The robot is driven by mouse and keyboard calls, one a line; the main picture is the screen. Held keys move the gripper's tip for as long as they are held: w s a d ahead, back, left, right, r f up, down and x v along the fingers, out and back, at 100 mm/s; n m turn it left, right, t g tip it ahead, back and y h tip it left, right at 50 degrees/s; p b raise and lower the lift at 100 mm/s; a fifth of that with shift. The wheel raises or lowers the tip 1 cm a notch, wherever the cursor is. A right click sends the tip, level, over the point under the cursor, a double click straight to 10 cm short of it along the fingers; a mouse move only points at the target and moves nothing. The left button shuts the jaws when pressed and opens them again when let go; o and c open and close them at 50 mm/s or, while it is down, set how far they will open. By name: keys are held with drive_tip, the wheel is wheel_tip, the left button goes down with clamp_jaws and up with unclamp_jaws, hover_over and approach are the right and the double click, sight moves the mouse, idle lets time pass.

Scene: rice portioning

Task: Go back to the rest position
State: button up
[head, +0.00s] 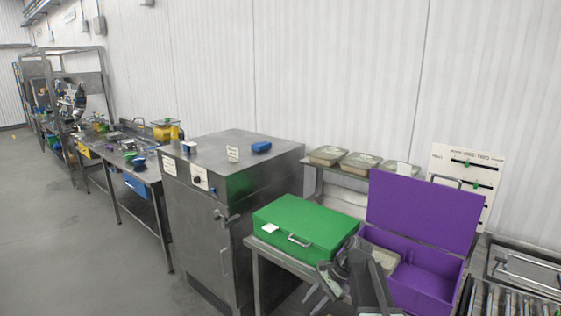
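My gripper (316,302) is at the bottom of the head view, in front of the green case and left of the purple box. Its fingers point down and to the left. They look spread apart, with nothing visible between them. My arm (372,288) rises from the bottom edge and hides part of the purple box's left side.
A closed green case (303,227) and an open purple box (424,212) stand on a metal bench. A pale tray (381,258) sits inside the box. Several containers (361,161) line a shelf behind. A steel cabinet (222,240) stands left; open floor (60,250) lies beyond.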

drive_tip(key=s+a+f+n+h+b, duration=0.1)
drive_tip(key=s+f+n+h, duration=0.15)
drive_tip(key=s+f, duration=0.35)
drive_tip(key=s+d+n+h, duration=0.3)
drive_tip(key=s+d+n, duration=0.2)
drive_tip(key=d+n, duration=0.2)
drive_tip(key=shift+s+d+n+t+h, duration=0.25)
drive_tip(key=shift+n+t+h, duration=0.1)
drive_tip(key=shift+n, duration=0.2)
drive_tip(key=shift+w+r+n, duration=0.1)
drive_tip(key=shift+w+n, duration=0.05)
drive_tip(key=shift+n, duration=0.35)
drive_tip(key=shift+c, duration=0.2)
clamp_jaws()
